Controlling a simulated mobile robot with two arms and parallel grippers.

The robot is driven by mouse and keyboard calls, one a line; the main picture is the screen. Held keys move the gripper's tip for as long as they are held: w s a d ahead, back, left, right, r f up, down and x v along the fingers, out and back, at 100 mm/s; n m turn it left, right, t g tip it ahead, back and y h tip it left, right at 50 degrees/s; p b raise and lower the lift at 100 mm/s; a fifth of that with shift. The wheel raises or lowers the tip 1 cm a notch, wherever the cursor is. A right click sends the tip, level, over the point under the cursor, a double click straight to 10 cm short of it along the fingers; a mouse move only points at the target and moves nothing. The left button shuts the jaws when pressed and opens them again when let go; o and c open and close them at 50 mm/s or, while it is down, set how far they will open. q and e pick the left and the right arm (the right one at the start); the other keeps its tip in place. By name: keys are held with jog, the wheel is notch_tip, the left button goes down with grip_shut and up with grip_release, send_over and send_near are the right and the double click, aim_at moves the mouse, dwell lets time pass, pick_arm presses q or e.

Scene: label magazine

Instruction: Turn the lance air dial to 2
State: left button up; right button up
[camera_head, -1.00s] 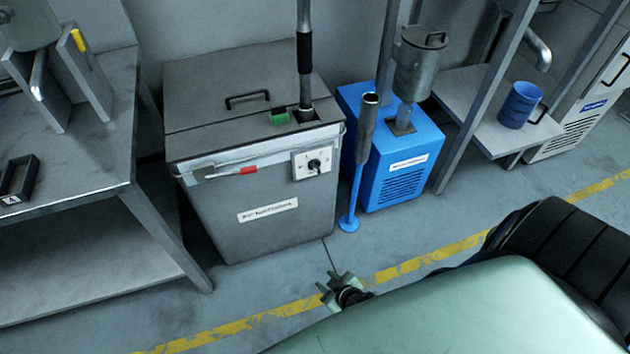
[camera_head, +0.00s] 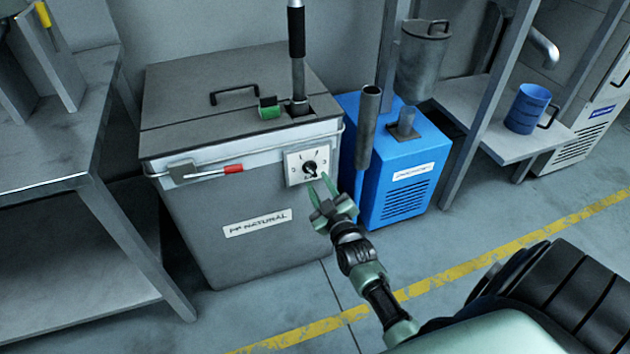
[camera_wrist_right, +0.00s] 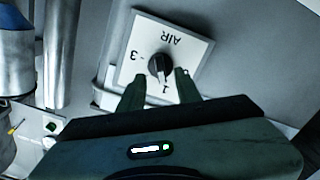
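The air dial is a black knob (camera_head: 310,168) on a white plate (camera_head: 296,163) at the front upper right of the grey bin labelled "PP NATURAL" (camera_head: 215,258). In the right wrist view the knob (camera_wrist_right: 159,66) sits on the plate, which reads AIR upside down with marks 3 and 1. Its pale pointer mark is towards the 1. My right gripper (camera_head: 324,188) is open and empty just in front of the dial. In the wrist view its fingers (camera_wrist_right: 158,88) stand apart, one to each side just below the knob. Contact cannot be told. My left gripper is not in view.
A lance (camera_head: 297,60) stands in the bin's lid opening. A red-tipped latch or tool (camera_head: 232,169) lies along the bin's front rim. A dark upright tube (camera_head: 366,125) and a blue unit (camera_head: 372,205) are close right of the dial. A metal table (camera_head: 70,150) is left.

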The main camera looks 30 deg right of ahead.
aim_at(313, 174)
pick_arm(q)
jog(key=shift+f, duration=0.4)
pick_arm(e)
jog(key=shift+x, duration=1.65)
grip_shut()
